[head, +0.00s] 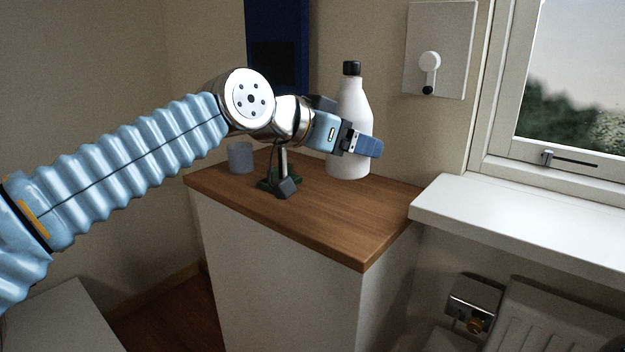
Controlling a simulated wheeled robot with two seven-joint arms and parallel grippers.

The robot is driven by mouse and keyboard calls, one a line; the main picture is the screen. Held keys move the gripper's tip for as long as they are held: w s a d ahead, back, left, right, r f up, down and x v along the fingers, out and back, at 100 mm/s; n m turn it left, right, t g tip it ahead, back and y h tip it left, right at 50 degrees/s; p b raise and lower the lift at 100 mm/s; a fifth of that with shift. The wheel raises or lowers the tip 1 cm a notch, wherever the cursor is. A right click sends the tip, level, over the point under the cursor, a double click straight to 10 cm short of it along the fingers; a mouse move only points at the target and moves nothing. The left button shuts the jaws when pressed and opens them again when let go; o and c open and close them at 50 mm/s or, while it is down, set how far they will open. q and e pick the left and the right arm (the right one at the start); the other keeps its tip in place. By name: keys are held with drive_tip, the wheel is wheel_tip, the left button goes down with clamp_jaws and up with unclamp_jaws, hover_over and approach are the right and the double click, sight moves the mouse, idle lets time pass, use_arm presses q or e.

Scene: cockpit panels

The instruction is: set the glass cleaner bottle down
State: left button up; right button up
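The glass cleaner bottle (350,100) is white with a black cap and stands upright over the back right part of the wooden cabinet top (350,225). Its base overlaps the wood in the picture; I cannot tell whether it rests on it or hangs just above. My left gripper (362,143) is at the bottle's middle, with its near blue finger across the front of the bottle. The far finger is hidden behind the bottle, so its grip does not show. My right gripper is not in view.
A translucent grey-blue cup (240,158) and a small dark green base with a metal post (283,165) stand left of the bottle. A wall plate with a white lever (429,62) is above right. A white window sill (530,230) borders the cabinet. The cabinet's front right top is clear.

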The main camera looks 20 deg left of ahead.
use_arm(q)
drive_tip(key=w+a+f, duration=0.1)
drive_tip(key=w+f, duration=0.1)
drive_tip(key=w+a+f, duration=0.1)
drive_tip(key=w+f, duration=0.1)
drive_tip(key=w, duration=0.1)
drive_tip(key=w+a+f+b, duration=0.1)
drive_tip(key=w+a+f, duration=0.1)
drive_tip(key=f, duration=0.1)
drive_tip(key=shift+w, duration=0.25)
drive_tip(key=shift+w+a+f+b, duration=0.1)
drive_tip(key=shift+w+f+b, duration=0.15)
drive_tip(key=shift+f, duration=0.7)
drive_tip(key=shift+w+a+f+b, duration=0.1)
drive_tip(key=shift+f+b, duration=0.15)
drive_tip(key=shift+f, duration=0.7)
drive_tip(key=shift+f, duration=0.1)
drive_tip(key=o, duration=1.3)
drive_tip(key=b+v, duration=0.1)
drive_tip(key=v, duration=1.1)
drive_tip(key=shift+s, duration=0.1)
